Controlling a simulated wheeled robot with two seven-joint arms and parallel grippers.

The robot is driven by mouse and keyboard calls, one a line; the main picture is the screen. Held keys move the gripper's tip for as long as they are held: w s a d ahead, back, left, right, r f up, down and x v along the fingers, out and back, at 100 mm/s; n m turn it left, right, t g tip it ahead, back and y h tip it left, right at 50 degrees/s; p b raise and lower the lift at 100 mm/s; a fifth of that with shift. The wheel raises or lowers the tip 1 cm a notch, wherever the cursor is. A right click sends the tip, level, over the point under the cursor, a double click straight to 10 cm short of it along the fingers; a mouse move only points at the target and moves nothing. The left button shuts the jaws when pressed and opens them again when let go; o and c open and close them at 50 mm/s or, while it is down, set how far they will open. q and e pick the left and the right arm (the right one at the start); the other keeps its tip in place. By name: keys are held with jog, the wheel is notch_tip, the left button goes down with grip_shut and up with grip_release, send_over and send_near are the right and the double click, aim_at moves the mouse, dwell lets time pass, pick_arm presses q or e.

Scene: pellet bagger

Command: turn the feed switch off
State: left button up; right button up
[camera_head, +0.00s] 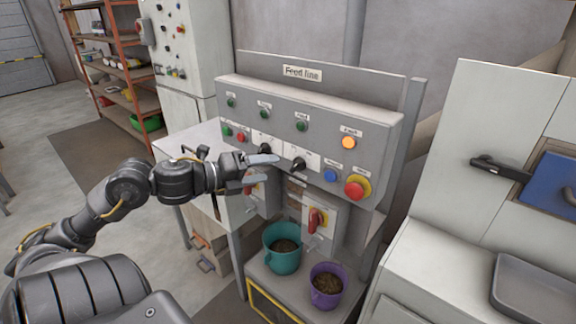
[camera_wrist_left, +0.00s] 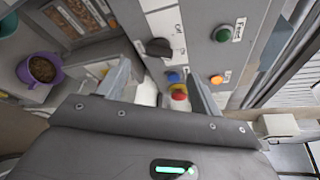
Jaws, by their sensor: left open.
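A grey control panel (camera_head: 335,110) headed "Feed line" stands ahead. The feed switch (camera_head: 298,163) is a black rotary knob on a white plate, below a green lamp (camera_head: 302,126). It also shows in the left wrist view (camera_wrist_left: 158,47), with off and on markings beside it; I cannot tell surely which one it points to. My left gripper (camera_head: 259,170) is open and empty, just left of this knob in the head view. Its two fingers show apart in the left wrist view (camera_wrist_left: 160,88), and the knob lies beyond them, apparently untouched. My right gripper is not in view.
Another black knob (camera_head: 264,148) sits left of the feed switch, close behind my left fingers. A blue button (camera_head: 330,175) and a red emergency button (camera_head: 355,187) are to the right. An orange lamp (camera_head: 348,142) glows. Teal (camera_head: 282,258) and purple (camera_head: 326,292) buckets stand below.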

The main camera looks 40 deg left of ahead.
aim_at(293, 166)
pick_arm(q)
jog(key=shift+p+x, duration=0.75)
jog(key=shift+x, duration=3)
jog(key=shift+a, duration=0.1)
jog(key=shift+c, duration=0.2)
jog(key=shift+f, duration=0.1)
jog(key=c, duration=0.9)
